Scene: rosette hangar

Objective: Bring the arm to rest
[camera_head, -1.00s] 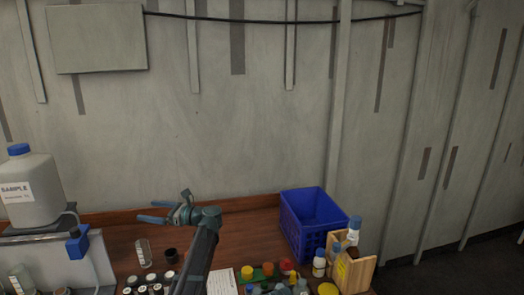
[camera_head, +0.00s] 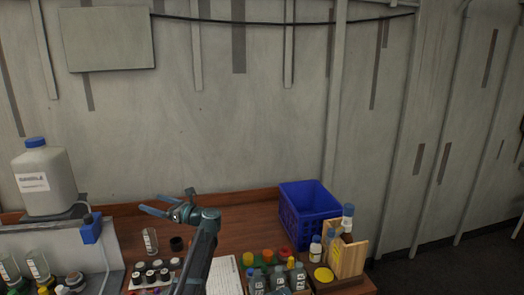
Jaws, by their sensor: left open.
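My left arm rises from the bottom of the head view, its gripper (camera_head: 163,201) above the wooden table and pointing left. The gripper is open, its fingers spread with nothing between them. It is apart from the clear glass vial (camera_head: 150,241) and the dark cup (camera_head: 177,244), which stand on the table below it. My right gripper does not show.
A blue crate (camera_head: 300,224) stands at the table's back right, beside a wooden box (camera_head: 347,257) with bottles. A white jug (camera_head: 45,180) with a blue cap stands at left. Black-capped vials (camera_head: 151,277) and several coloured-capped bottles crowd the front. The wooden table (camera_head: 245,211) is clear behind my arm.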

